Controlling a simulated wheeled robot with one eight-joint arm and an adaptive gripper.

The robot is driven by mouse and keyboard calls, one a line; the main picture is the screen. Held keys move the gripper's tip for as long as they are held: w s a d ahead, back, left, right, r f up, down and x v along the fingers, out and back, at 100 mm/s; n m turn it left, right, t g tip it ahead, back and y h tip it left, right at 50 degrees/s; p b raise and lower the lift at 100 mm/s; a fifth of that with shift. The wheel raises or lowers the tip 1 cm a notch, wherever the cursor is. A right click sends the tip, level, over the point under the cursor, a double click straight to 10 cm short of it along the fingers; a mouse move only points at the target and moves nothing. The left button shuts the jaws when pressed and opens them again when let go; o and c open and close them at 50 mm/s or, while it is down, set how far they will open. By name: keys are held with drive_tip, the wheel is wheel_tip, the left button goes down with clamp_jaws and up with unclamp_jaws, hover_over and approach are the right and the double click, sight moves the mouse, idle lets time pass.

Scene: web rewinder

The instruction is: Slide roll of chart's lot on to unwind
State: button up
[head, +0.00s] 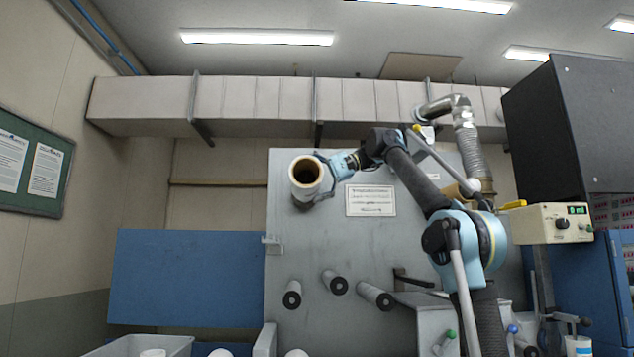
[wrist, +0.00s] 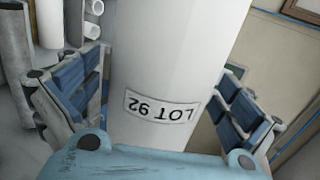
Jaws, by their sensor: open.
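A white roll (head: 304,191) with a brown, dark-looking core sticks out from the grey machine panel (head: 400,250) at its upper left. In the wrist view the roll (wrist: 180,50) fills the middle and carries a label (wrist: 161,107) reading LOT 92, upside down. My gripper (head: 328,174) is at the roll's right side in the head view. In the wrist view its open fingers (wrist: 165,75) stand on either side of the roll, with gaps visible. Whether a shaft holds the roll is hidden. A white chart (head: 370,200) hangs on the panel; its text is too small to read.
Several dark-ended rollers (head: 335,282) project from the panel's lower part. A blue board (head: 185,277) stands at left, with a grey bin (head: 140,346) below. A control box (head: 552,223) and a flexible duct (head: 470,145) are at right. An overhead duct (head: 250,98) crosses above.

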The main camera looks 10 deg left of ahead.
drive_tip(key=shift+x, duration=0.9)
drive_tip(key=c, duration=1.6)
drive_tip(key=shift+c, duration=0.2)
drive_tip(key=shift+w+d, duration=0.1)
